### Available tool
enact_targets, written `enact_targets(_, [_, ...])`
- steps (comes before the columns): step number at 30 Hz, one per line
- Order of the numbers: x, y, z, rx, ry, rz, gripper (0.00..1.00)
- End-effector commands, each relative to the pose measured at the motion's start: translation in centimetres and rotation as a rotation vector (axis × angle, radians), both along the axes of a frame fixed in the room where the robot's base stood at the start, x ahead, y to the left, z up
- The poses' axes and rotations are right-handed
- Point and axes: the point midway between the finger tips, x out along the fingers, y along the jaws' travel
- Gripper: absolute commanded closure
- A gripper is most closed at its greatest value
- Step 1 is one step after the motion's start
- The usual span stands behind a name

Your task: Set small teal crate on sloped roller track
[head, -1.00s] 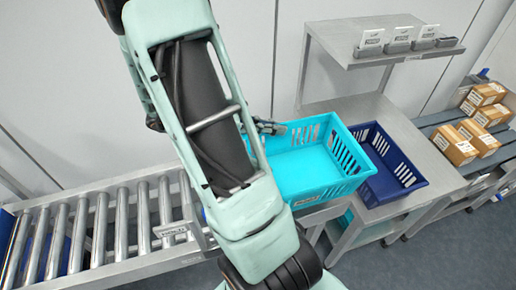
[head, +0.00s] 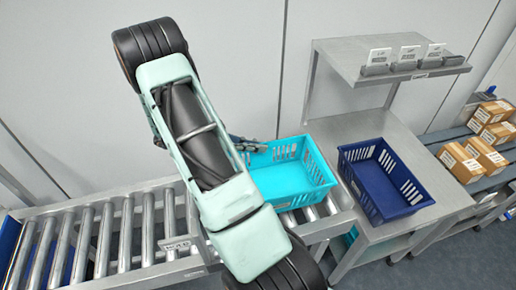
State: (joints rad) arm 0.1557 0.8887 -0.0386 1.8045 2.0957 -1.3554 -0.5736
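The small teal crate (head: 296,178) is upright over the right end of the sloped roller track (head: 120,238). Rollers show just below its near right side. I cannot tell whether its base touches them. My gripper (head: 251,146) is at the crate's far left rim and appears shut on it. The fingertips are small and partly hidden, and my arm covers the crate's left side and the middle of the track.
A navy crate (head: 385,185) stands on the steel table (head: 450,190) to the right, close to the teal crate. A raised shelf (head: 385,60) with label holders is behind it. Cardboard boxes (head: 462,163) sit on a rack at far right. The track's left part is clear.

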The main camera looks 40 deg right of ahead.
Motion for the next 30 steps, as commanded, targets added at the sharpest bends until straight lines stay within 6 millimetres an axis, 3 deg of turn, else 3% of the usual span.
enact_targets(4, [0.1, 0.0, -1.1, -0.001, -0.001, 0.001, 1.0])
enact_targets(27, [0.0, 0.0, -2.4, -0.002, -0.001, 0.0, 1.0])
enact_targets(30, [0.1, 0.0, -2.5, 0.0, -0.003, 0.001, 0.88])
